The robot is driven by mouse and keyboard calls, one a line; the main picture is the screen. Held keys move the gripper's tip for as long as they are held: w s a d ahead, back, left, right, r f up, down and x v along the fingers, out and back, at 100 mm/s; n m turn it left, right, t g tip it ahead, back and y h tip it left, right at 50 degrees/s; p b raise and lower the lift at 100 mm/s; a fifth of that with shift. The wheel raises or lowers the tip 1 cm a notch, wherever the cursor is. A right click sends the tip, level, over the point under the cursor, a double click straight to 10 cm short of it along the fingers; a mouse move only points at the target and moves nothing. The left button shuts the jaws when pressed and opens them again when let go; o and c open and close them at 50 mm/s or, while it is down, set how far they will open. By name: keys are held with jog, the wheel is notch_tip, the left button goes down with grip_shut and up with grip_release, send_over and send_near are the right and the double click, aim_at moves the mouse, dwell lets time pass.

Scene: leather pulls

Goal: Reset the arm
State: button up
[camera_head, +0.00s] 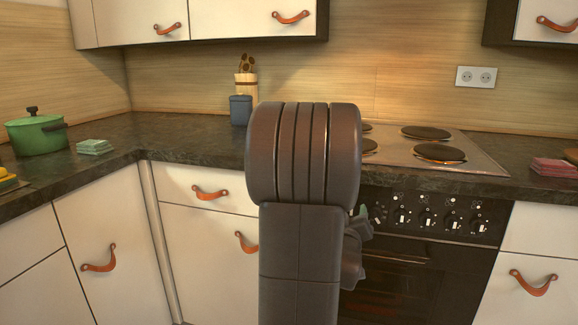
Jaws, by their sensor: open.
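My arm stands upright in the middle of the head view, its dark, ribbed joint in front of the counter and the oven. Part of my gripper (361,232) shows at the arm's right edge, in front of the oven. The arm hides the rest of it. It is open, and I see nothing held in it.
A green pot (36,133) and green cloths (94,147) are on the left counter. A blue-grey canister (240,110) stands behind my arm. The hob (480,160) is at the right, with red cloths (553,167) beyond it. Cabinets have orange leather pulls (533,283).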

jog(key=m+p, duration=0.2)
jog(key=m, duration=0.2)
jog(key=shift+r, duration=0.1)
jog(key=m+p, duration=0.2)
jog(key=m, duration=0.1)
jog(key=shift+p, duration=0.3)
jog(key=shift+m+p, duration=0.6)
jog(key=shift+m, duration=0.4)
